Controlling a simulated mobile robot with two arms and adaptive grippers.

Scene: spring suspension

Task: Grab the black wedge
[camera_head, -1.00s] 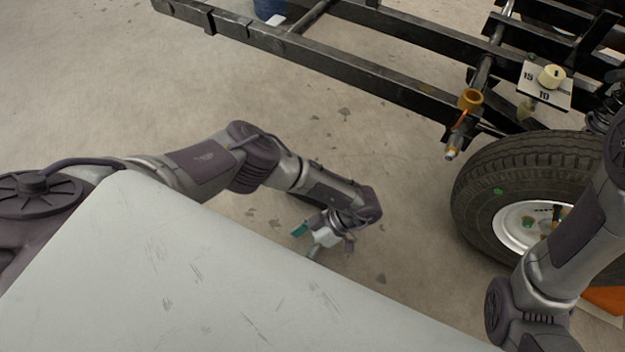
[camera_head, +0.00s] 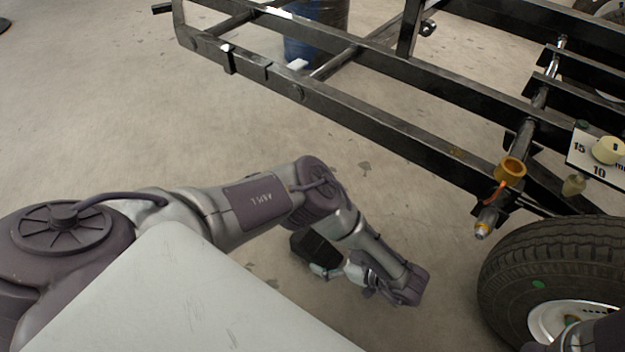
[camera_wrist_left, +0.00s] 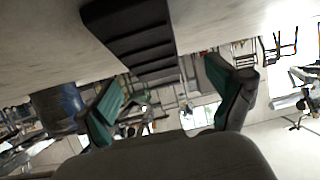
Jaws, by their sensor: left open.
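The black wedge (camera_head: 316,249) shows in the head view over the bare floor, just below my left forearm. In the left wrist view it is a dark ribbed block (camera_wrist_left: 132,34) at the top, its near end reaching toward the gap between the fingers. My left gripper (camera_head: 328,270) points left at the wedge in the head view, very close to it. In the left wrist view the left gripper (camera_wrist_left: 168,88) is open, with teal pads on both fingers. I cannot tell whether a finger touches the wedge. My right gripper is out of view.
A black steel frame (camera_head: 400,130) crosses the upper right, with a brass-coloured fitting (camera_head: 510,170) on it. A tire (camera_head: 545,265) stands at right. A blue barrel (camera_head: 305,45) is behind the frame. Bare floor (camera_head: 110,110) lies at left.

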